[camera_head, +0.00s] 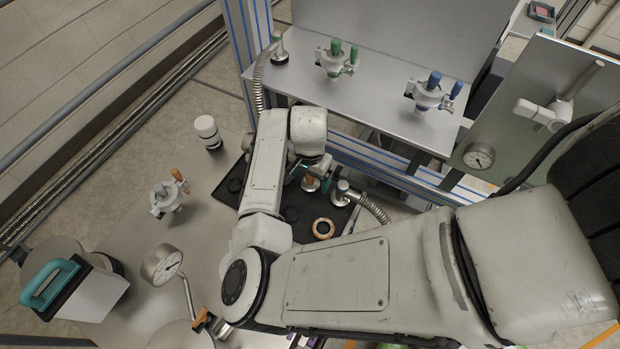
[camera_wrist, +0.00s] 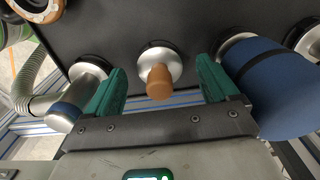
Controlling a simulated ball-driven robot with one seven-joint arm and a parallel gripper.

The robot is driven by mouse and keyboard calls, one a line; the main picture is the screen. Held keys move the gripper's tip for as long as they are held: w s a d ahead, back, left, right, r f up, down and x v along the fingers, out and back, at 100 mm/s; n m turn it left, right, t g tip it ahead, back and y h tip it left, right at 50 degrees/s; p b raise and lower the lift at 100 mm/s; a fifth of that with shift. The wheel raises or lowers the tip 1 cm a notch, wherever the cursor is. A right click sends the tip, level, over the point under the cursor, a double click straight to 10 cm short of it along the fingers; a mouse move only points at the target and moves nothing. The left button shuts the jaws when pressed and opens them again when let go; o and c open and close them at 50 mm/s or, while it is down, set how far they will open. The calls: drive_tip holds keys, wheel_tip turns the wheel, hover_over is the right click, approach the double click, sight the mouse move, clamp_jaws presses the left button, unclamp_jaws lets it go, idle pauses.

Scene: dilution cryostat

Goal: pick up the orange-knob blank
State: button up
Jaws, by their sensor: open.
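The orange-knob blank shows in the wrist view as an orange knob (camera_wrist: 160,82) on a round silver flange (camera_wrist: 172,62), sitting on a dark tray (camera_wrist: 190,20). In the head view its orange knob (camera_head: 310,183) shows beneath my wrist, partly hidden. My gripper (camera_wrist: 160,66) is open, with one teal finger on each side of the knob and visible gaps between. I cannot tell from the wrist view how far the fingertips are above the flange. The dark tray (camera_head: 284,238) is partly covered by my arm in the head view.
A hose with a silver flange (camera_head: 343,190) stands right of the blank. In the wrist view, a blue-sleeved cylinder (camera_wrist: 270,85) is close to the right finger and a hose fitting (camera_wrist: 88,70) close to the left. A copper ring (camera_head: 323,228) lies on the tray.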

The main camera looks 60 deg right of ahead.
drive_tip(key=shift+c, duration=0.4)
drive_tip(key=c, duration=1.1)
drive_tip(key=shift+r, duration=0.1)
drive_tip(key=shift+c, duration=0.2)
drive_tip(key=shift+r, duration=0.5)
wheel_tip(320, 180, up, 2)
drive_tip(key=shift+s+r, duration=0.15)
drive_tip(key=s+a+r+b, duration=0.3)
drive_tip(key=s+r, duration=0.6)
drive_tip(key=s, duration=0.4)
drive_tip(key=shift+s+a+r, duration=0.15)
drive_tip(key=shift+s+r, duration=0.05)
drive_tip(key=shift+r, duration=0.1)
